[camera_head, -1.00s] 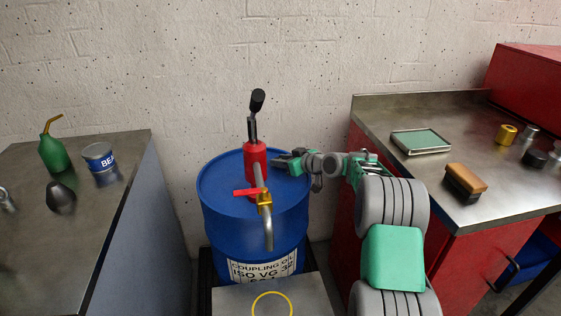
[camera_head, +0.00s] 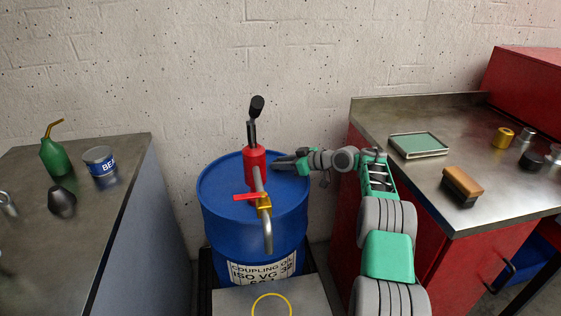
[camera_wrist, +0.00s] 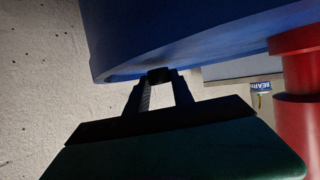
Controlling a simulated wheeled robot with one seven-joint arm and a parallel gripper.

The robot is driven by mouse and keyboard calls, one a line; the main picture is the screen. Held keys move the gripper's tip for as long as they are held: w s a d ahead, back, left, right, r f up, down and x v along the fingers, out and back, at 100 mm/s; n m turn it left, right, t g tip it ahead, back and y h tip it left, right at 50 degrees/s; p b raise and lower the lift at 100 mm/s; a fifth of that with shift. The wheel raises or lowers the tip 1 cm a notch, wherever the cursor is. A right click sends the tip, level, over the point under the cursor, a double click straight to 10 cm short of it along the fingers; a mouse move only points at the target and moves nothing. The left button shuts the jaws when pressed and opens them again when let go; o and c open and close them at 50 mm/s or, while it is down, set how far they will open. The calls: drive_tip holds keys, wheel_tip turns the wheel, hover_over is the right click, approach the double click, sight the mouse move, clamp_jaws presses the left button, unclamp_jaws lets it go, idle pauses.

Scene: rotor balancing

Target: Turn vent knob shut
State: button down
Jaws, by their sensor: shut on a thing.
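The blue drum (camera_head: 215,195) stands in the middle, with the red hand pump (camera_head: 255,166) upright on its lid. My gripper (camera_head: 278,163) reaches in from the right, low over the lid, just right of the pump. In the wrist view my gripper (camera_wrist: 160,84) has its two fingers closed on a small dark knob (camera_wrist: 159,74) at the drum's lid. The fingers cover most of the vent knob, and how far it is turned cannot be told. In the head view the knob is hidden by my gripper.
The pump's red lever (camera_head: 246,197) and brass tap (camera_head: 264,202) hang over the drum's front. A left bench (camera_head: 110,200) holds a green oil can (camera_head: 55,156) and a tin (camera_head: 100,161). A right bench (camera_head: 400,178) holds a tray (camera_head: 418,145) and a brush (camera_head: 462,183).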

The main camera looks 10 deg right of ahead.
drive_tip(key=shift+r, duration=0.1)
drive_tip(key=c, duration=1.1)
unclamp_jaws()
drive_tip(key=shift+r, duration=0.35)
drive_tip(key=r, duration=0.3)
drive_tip(key=shift+s, duration=0.2)
drive_tip(key=s+r, duration=0.9)
drive_tip(key=s, duration=0.4)
drive_tip(key=shift+s, duration=0.35)
drive_tip(key=shift+a, duration=0.1)
